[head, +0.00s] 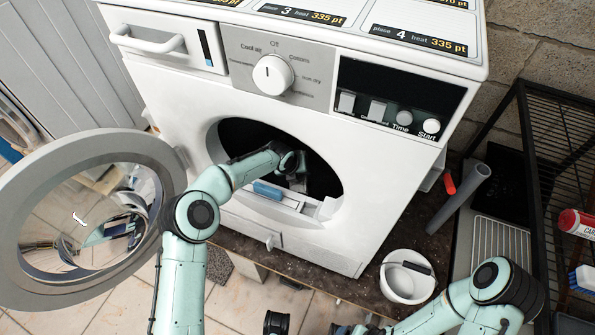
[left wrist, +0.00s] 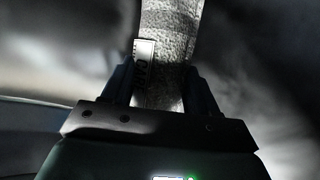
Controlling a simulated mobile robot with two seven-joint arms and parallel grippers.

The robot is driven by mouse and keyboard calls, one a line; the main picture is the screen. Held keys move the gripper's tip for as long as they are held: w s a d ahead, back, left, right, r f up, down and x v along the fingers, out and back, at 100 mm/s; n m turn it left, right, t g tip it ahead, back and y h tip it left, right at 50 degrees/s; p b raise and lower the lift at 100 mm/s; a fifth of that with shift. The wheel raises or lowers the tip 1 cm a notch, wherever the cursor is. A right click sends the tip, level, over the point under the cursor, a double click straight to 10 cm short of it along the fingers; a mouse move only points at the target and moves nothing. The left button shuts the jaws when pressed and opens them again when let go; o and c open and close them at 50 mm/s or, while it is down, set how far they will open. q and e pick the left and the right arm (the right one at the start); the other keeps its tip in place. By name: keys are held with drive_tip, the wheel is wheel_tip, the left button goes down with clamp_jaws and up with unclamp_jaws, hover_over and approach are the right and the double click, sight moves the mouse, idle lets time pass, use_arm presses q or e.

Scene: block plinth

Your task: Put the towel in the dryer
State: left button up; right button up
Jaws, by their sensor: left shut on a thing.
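The dryer (head: 375,190) is white, with its round glass door (head: 155,160) swung open to the left. My left arm reaches through the round opening, and my left gripper (head: 296,172) is inside the dark drum. In the left wrist view, my left gripper (left wrist: 160,85) is shut on the grey towel (left wrist: 168,35). The towel is a narrow textured strip with a small label, extending beyond the fingers. In the head view the towel is mostly hidden by the gripper and shadow. My right arm comes in at lower right; its gripper is at the bottom edge, too cut off to read.
A black wire rack (head: 560,140) is at the far right. The open door's rim is close to my left arm.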

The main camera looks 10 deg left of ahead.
use_arm(q)
drive_tip(key=o, duration=1.3)
drive_tip(key=shift+f, duration=0.1)
use_arm(e)
drive_tip(key=shift+w+f, duration=0.1)
use_arm(q)
drive_tip(key=shift+s+r, duration=0.1)
drive_tip(key=shift+r, duration=0.45)
drive_tip(key=p+v, duration=0.2)
drive_tip(key=v, duration=0.9)
drive_tip(key=shift+s, duration=0.15)
use_arm(e)
drive_tip(key=shift+g, duration=0.5)
drive_tip(key=s+r, duration=0.1)
drive_tip(key=s+a+r, duration=0.1)
drive_tip(key=s, duration=0.1)
drive_tip(key=shift+r, duration=0.4)
